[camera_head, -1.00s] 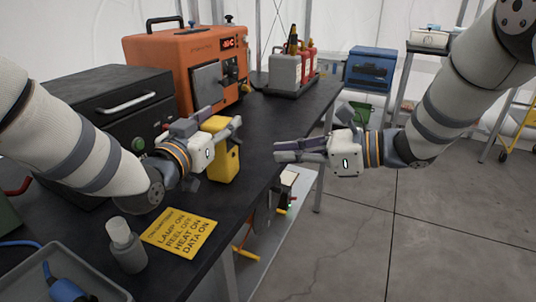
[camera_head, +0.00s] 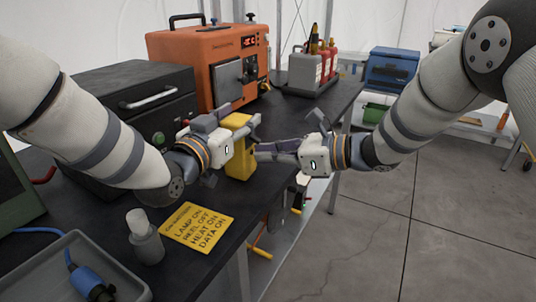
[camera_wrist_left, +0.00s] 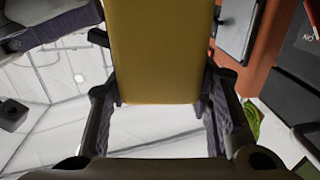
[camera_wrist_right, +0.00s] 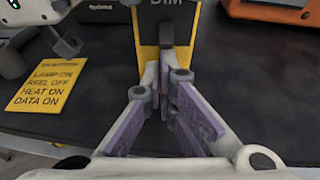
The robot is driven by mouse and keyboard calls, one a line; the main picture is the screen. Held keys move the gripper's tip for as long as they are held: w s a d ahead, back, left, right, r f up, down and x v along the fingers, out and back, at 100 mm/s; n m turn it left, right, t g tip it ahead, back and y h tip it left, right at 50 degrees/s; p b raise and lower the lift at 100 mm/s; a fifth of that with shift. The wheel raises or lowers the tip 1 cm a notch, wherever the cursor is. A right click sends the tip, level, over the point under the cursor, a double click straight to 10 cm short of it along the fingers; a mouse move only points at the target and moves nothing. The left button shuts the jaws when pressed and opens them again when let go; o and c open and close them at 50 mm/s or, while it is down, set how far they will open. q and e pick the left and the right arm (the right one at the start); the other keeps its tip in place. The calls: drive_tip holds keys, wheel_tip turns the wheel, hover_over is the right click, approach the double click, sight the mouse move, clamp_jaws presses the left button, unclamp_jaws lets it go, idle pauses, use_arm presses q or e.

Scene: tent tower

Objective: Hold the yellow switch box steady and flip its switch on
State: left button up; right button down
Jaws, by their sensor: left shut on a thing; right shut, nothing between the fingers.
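The yellow switch box (camera_head: 240,163) stands upright on the black table near its right edge. My left gripper (camera_head: 235,123) is shut on its upper part; in the left wrist view the box (camera_wrist_left: 158,50) fills the space between the fingers (camera_wrist_left: 165,105). My right gripper (camera_head: 262,150) is shut and empty, its fingertips close to the right side of the box. In the right wrist view the tips (camera_wrist_right: 165,75) point at the box's dark face, marked "DIM", with a dark lever-like part in front of them. I cannot tell whether the tips touch it.
A yellow note (camera_head: 198,227) listing "LAMP ON, REEL OFF, HEAT ON, DATA ON" lies on the table. A grey bottle (camera_head: 147,243) and a grey bin (camera_head: 60,262) are at the front left. A black case (camera_head: 125,90) and an orange unit (camera_head: 195,58) stand behind the box.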

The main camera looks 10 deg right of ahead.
sight(259, 142)
drive_tip(key=shift+d+r+g+h, duration=0.15)
drive_tip(key=shift+r+g+h, duration=0.15)
drive_tip(key=shift+h, duration=0.2)
drive_tip(key=shift+s+d+r, duration=0.1)
drive_tip(key=shift+s+r, duration=0.05)
drive_tip(key=shift+r, duration=0.2)
idle(0.3)
drive_tip(key=shift+d+r, duration=0.1)
drive_tip(key=shift+r, duration=0.2)
use_arm(q)
drive_tip(key=shift+f, duration=0.15)
use_arm(e)
drive_tip(key=shift+r, duration=0.7)
